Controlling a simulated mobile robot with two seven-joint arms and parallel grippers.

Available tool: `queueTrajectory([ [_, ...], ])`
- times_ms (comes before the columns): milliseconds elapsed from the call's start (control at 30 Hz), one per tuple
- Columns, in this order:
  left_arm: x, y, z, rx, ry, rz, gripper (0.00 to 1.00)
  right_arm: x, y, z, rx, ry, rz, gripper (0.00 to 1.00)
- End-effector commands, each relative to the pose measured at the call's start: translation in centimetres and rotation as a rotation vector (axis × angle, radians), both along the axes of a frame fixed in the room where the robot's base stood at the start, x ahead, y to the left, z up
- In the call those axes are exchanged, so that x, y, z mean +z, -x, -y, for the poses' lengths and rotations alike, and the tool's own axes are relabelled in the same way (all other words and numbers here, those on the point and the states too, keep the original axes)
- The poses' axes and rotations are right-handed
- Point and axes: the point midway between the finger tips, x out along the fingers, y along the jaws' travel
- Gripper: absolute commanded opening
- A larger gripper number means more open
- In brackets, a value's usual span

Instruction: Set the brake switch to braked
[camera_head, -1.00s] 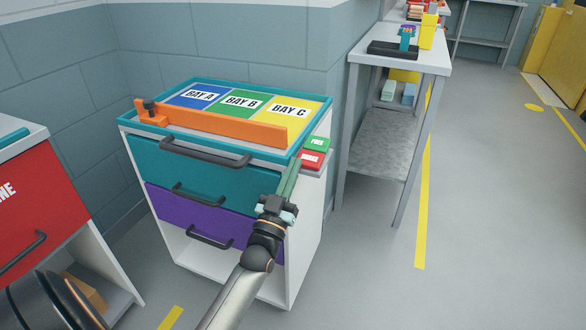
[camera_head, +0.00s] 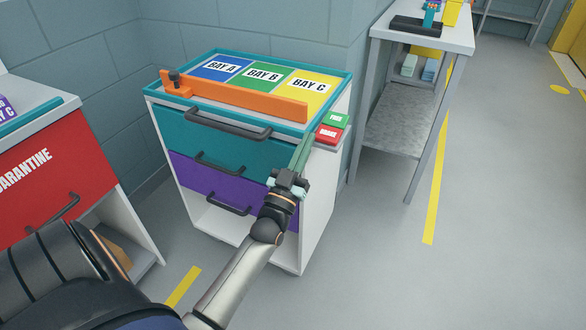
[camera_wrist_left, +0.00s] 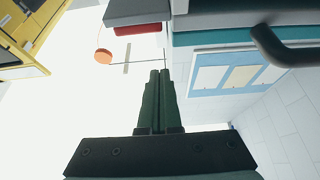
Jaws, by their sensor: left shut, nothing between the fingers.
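The brake switch (camera_head: 331,128) is a pair of labelled pads on a bracket at the cabinet's right side, green behind and red in front. Its lettering is too small to read, and I cannot tell which pad is set. My left gripper (camera_head: 306,140) is shut and empty, its green fingers pointing up just left of the red pad. Contact cannot be made out. In the left wrist view the shut fingers (camera_wrist_left: 159,76) point toward the grey bracket, where a red pad (camera_wrist_left: 138,29) shows beside them. My right gripper is not in view.
The cabinet (camera_head: 165,100) has a teal-rimmed top with BAY A, BAY B and BAY C panels and an orange bar (camera_head: 240,98). Dark drawer handles (camera_head: 228,124) stick out at its front. A red quarantine unit (camera_head: 40,170) stands left, a grey table (camera_head: 424,30) right. Floor right is clear.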

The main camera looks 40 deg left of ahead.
Motion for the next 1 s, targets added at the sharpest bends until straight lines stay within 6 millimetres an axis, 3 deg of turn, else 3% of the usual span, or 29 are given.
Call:
queueTrajectory([
  [200,-2.3,3.8,0.9,-0.001,0.000,0.000,0.00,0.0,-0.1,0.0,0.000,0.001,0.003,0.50],
  [400,-3.3,5.6,1.4,-0.001,0.000,0.003,0.00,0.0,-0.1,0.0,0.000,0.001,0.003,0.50],
  [1000,-3.4,5.9,1.4,0.000,-0.001,0.005,0.00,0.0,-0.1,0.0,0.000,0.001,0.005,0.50],
])
